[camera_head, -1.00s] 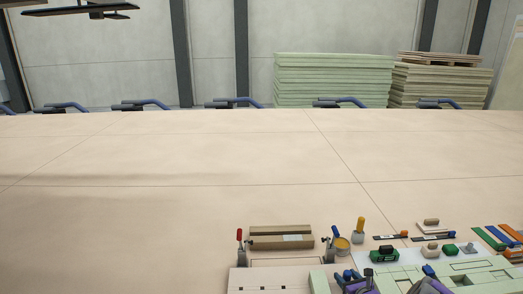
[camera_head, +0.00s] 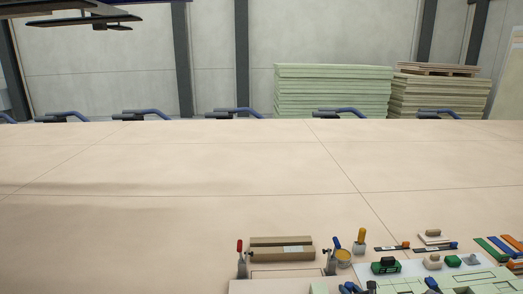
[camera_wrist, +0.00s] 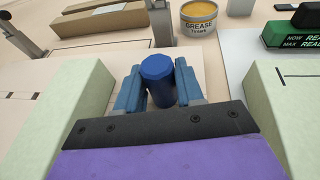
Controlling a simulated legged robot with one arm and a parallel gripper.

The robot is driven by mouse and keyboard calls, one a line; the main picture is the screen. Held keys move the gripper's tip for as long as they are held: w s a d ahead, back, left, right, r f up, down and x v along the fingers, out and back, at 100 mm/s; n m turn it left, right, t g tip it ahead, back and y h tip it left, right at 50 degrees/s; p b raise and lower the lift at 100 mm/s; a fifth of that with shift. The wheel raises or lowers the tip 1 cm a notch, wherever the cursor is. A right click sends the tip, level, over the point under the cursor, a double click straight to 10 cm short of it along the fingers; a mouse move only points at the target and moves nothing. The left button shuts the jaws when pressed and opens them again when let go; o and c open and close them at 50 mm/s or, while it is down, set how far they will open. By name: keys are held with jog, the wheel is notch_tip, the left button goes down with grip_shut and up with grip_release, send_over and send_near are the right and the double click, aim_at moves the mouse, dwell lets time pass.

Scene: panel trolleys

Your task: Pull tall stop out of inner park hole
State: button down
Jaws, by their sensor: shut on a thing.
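In the wrist view, a dark blue stop (camera_wrist: 157,72) with a faceted top stands between the two blue-grey fingers of my gripper (camera_wrist: 158,90). My gripper is shut on it, one finger touching each side. The stop's lower end and any hole around it are hidden by the fingers and by the dark bar and purple body of the gripper. I cannot tell from this view whether the stop is still seated. In the head view, small blue parts (camera_head: 350,288) show at the bottom edge, too cropped to identify surely.
Pale green blocks stand left (camera_wrist: 70,105) and right (camera_wrist: 272,105) of my gripper. Behind are a grease tin (camera_wrist: 202,22), a clamp (camera_wrist: 160,22) and a brown beam (camera_wrist: 105,18). A green box (camera_wrist: 292,35) is at right. The large tabletop (camera_head: 180,160) beyond is clear.

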jog(key=shift+d+r, duration=0.15)
jog(key=shift+r, duration=0.1)
jog(key=shift+w+r, duration=0.1)
jog(key=shift+r, duration=0.4)
jog(key=shift+r+p, duration=0.3)
jog(key=shift+r, duration=0.05)
jog(key=shift+r+p, duration=1.45)
jog(key=shift+r, duration=3.3)
